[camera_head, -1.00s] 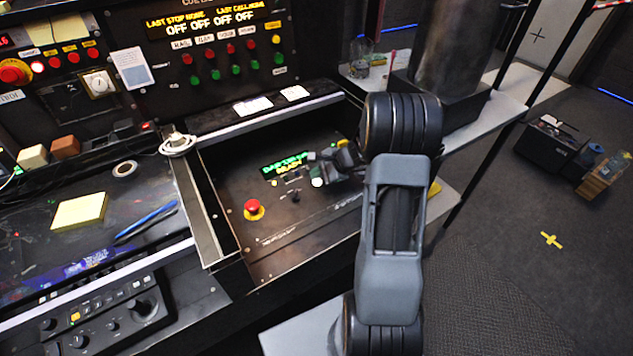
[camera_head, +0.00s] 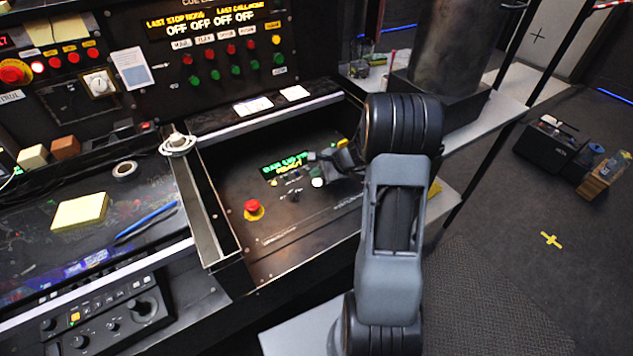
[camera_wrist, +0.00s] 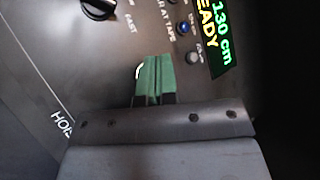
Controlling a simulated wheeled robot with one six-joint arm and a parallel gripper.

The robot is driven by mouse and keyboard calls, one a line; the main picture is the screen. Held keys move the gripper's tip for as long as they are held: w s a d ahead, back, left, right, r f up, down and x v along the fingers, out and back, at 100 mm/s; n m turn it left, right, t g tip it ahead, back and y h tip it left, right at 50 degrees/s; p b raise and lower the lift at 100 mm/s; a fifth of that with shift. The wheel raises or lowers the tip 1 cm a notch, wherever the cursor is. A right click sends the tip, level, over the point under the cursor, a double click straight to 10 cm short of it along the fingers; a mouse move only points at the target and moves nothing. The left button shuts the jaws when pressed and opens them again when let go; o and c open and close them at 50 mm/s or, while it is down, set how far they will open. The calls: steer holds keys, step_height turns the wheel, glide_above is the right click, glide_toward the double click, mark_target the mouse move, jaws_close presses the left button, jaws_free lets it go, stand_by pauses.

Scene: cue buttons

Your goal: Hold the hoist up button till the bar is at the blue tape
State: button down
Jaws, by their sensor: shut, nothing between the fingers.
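The hoist panel (camera_head: 300,220) is a dark recessed plate with a small display (camera_head: 285,164). In the wrist view the display (camera_wrist: 214,40) reads 130 cm and READY. My gripper (camera_wrist: 153,72) is shut and empty, its green fingertips together over the panel. A white rim, apparently of a button (camera_wrist: 139,70), shows just left of the fingertips; the rest is hidden. In the head view a white button (camera_head: 317,182) sits beside my gripper. A blue button (camera_wrist: 183,28) and a grey button (camera_wrist: 192,58) are near the display. Contact cannot be told. The bar and blue tape are not identifiable.
A red stop button (camera_head: 253,207) on yellow stands left on the panel. A raised metal rail (camera_head: 205,215) borders the panel's left side. A black knob (camera_wrist: 98,8) is near the wrist view's top. A dark cylinder (camera_head: 445,50) stands behind my arm.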

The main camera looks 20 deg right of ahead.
mark_target(317, 183)
steer(key=shift+f, duration=0.1)
stand_by(0.3)
steer(key=shift+f+b, duration=0.35)
steer(key=shift+b, duration=0.15)
steer(key=shift+f+b, duration=0.4)
stand_by(0.6)
stand_by(3.6)
steer(key=shift+r+p, duration=0.55)
steer(key=shift+r, duration=0.3)
steer(key=shift+r, duration=0.15)
steer(key=shift+r+p, duration=1.8)
steer(key=shift+r, duration=0.55)
